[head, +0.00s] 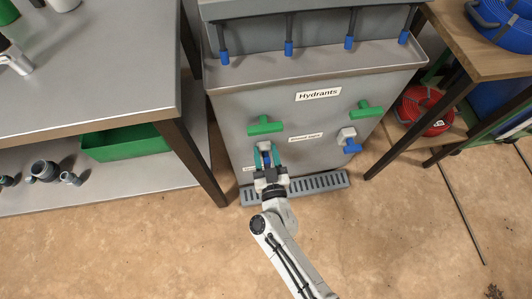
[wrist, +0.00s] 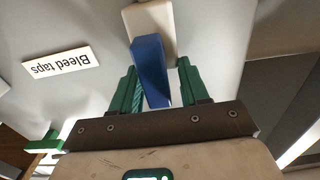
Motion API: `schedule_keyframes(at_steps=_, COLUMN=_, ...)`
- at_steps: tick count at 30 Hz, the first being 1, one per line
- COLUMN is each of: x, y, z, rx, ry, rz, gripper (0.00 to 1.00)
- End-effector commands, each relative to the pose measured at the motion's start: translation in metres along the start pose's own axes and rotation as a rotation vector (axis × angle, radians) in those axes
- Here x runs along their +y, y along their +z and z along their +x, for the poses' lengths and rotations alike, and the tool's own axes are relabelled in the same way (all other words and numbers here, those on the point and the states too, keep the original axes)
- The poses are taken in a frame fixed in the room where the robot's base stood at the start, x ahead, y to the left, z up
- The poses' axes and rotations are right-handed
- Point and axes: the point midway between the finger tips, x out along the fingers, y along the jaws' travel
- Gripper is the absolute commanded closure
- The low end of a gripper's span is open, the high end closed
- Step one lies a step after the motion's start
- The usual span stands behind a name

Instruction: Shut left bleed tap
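The left bleed tap (head: 264,147) is on the front of the grey cabinet, below the left green hydrant handle. Its pale body (wrist: 150,18) and blue lever (wrist: 150,72) show in the wrist view. My gripper (head: 266,158) is at this tap, its two green fingers (wrist: 160,88) on either side of the lever. A small gap shows between the lever and the right finger in the wrist view; the left finger is close to the lever, and I cannot tell if it touches. In the head view the fingers largely hide the lever.
The right bleed tap (head: 350,144) has a blue lever pointing sideways. Green hydrant handles (head: 265,126) (head: 366,109) are above the taps. The "Bleed taps" label (wrist: 57,62) lies between the taps. A grey drain grate (head: 320,184) is below. Tables stand on both sides.

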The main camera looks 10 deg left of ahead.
Motion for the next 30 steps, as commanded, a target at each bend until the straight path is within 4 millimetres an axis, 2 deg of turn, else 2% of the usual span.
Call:
schedule_keyframes(at_steps=2, x=0.0000, y=0.0001, z=-0.0002, rx=0.000, ry=0.000, rz=0.000, gripper=0.64)
schedule_keyframes(at_steps=13, x=0.0000, y=0.0001, z=-0.0003, rx=0.000, ry=0.000, rz=0.000, gripper=0.99)
schedule_keyframes(at_steps=23, x=0.0012, y=0.0003, z=-0.0003, rx=0.000, ry=0.001, rz=0.032, gripper=1.00)
schedule_keyframes(at_steps=30, x=0.0049, y=0.0011, z=-0.0003, rx=-0.001, ry=0.002, rz=0.161, gripper=1.00)
